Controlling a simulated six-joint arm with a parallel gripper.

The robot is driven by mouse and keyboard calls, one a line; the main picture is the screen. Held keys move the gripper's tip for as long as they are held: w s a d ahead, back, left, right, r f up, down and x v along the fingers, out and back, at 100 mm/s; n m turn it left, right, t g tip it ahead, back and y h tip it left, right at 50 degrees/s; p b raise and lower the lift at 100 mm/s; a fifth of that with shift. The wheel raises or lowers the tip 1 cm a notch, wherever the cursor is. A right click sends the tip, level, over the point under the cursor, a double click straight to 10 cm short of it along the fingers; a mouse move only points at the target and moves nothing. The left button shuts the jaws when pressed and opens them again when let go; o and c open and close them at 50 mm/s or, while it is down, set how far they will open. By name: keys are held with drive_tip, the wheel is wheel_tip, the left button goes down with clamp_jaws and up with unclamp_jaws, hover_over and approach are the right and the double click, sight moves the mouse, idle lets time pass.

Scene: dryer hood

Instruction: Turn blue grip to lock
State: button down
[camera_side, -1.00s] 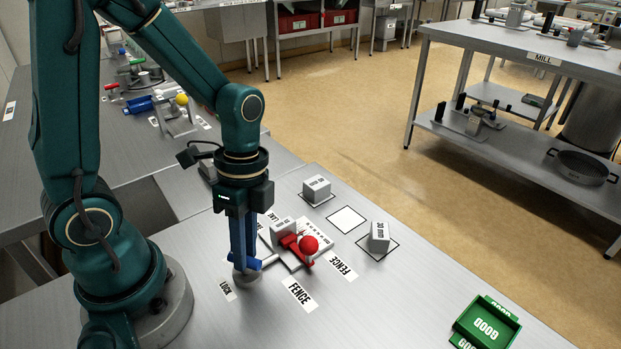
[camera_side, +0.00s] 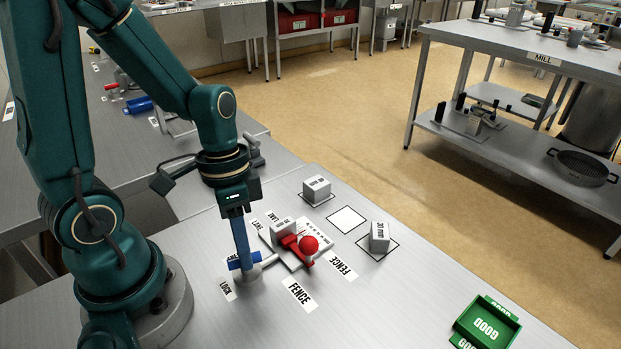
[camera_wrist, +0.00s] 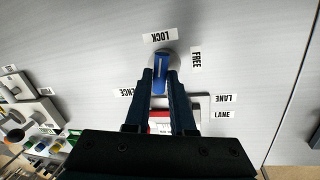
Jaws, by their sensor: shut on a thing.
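The blue grip (camera_side: 235,263) sits on a round grey base at the near-left corner of the fixture. My gripper (camera_side: 244,254) points down and is shut on the grip, one finger on each side in the wrist view (camera_wrist: 160,82). The fingers hide part of the grip. A red clamp with a ball knob (camera_side: 309,244) stands against a grey block (camera_side: 283,231) on the fixture plate.
Two grey blocks (camera_side: 316,188) (camera_side: 380,236) stand on outlined squares behind and right, with an empty white square (camera_side: 347,219) between. A green GOOD tray (camera_side: 486,325) is at front right. The bench between is clear.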

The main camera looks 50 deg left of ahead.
drive_tip(key=shift+n, duration=0.3)
drive_tip(key=c, duration=0.8)
unclamp_jaws()
drive_tip(key=shift+o, duration=0.2)
drive_tip(key=shift+w+a+r, duration=0.1)
drive_tip(key=shift+a+r, duration=0.05)
drive_tip(key=shift+r, duration=0.7)
drive_tip(key=shift+a+r, duration=0.2)
drive_tip(key=shift+r, duration=0.65)
drive_tip(key=shift+w+a+r, duration=0.1)
drive_tip(key=shift+a+r, duration=0.05)
drive_tip(key=shift+r, duration=0.7)
